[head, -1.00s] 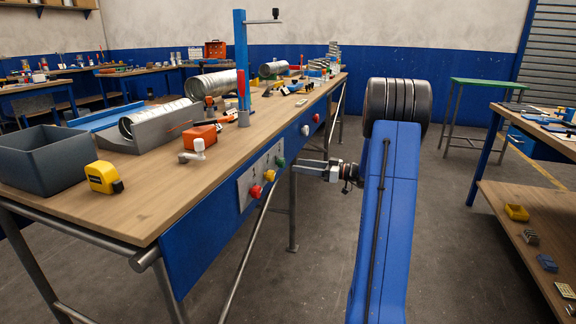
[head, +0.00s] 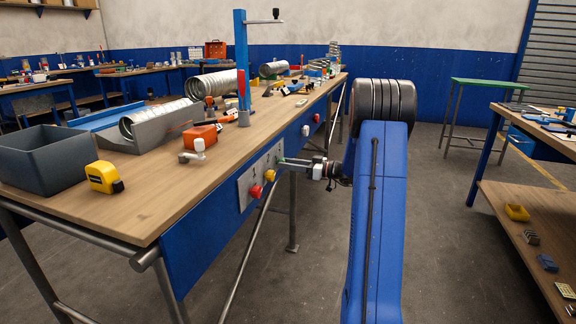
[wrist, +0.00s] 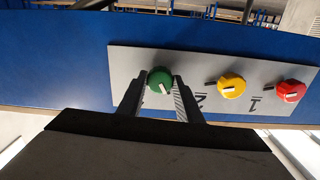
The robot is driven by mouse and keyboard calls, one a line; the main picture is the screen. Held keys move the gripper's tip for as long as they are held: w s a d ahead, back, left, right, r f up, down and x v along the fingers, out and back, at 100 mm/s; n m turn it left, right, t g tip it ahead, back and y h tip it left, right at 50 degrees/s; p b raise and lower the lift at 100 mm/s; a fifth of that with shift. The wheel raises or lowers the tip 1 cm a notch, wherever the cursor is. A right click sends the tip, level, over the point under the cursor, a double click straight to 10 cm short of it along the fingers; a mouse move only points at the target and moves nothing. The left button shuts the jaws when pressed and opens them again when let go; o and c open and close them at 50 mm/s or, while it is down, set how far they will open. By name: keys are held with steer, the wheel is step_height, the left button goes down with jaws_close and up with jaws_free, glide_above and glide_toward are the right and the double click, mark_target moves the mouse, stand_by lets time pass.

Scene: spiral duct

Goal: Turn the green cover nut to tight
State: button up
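The green cover nut (wrist: 160,80) is a round knob with a white pointer mark, on a grey panel (wrist: 225,109) on the blue bench side. In the wrist view the mark slants toward the lower right. My gripper (wrist: 161,79) is open, its two fingertips on either side of the nut with what looks like a thin gap; whether they touch it is hard to tell. In the head view my gripper (head: 281,161) reaches the panel from the right and hides the green nut.
A yellow knob (wrist: 231,86) and a red knob (wrist: 291,91) sit on the same panel, right of the green nut in the wrist view. The wooden benchtop (head: 150,215) overhangs above the panel.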

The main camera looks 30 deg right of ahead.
steer(key=shift+m, duration=11.1)
steer(key=o, duration=1)
steer(key=shift+d, duration=0.1)
steer(key=shift+o, duration=0.2)
steer(key=shift+s, duration=0.1)
